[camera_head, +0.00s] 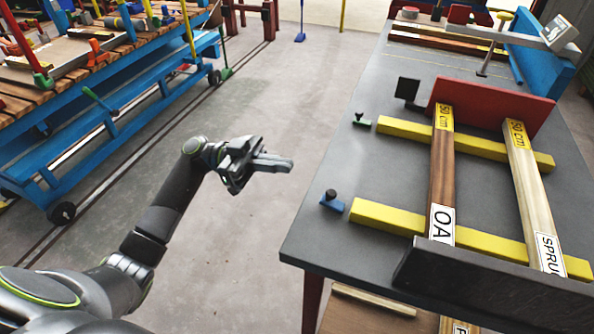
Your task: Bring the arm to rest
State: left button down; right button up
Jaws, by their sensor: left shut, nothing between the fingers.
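My left arm comes in from the bottom left and reaches up and to the right over the bare floor. My left gripper (275,163) is shut and empty. It hangs in the gap to the left of the grey table (330,165) and appears apart from it. My right gripper is not in view.
On the table, a dark board marked OA (441,165) and a pale board marked SPRUC (525,185) lie across yellow bars (385,217), between a red block (490,103) and a black plate (490,285). A blue wheeled cart (90,120) stands left. The floor (250,250) between is clear.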

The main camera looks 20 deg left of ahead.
pick_arm(q)
jog(key=shift+a, duration=0.4)
jog(key=shift+f, duration=0.15)
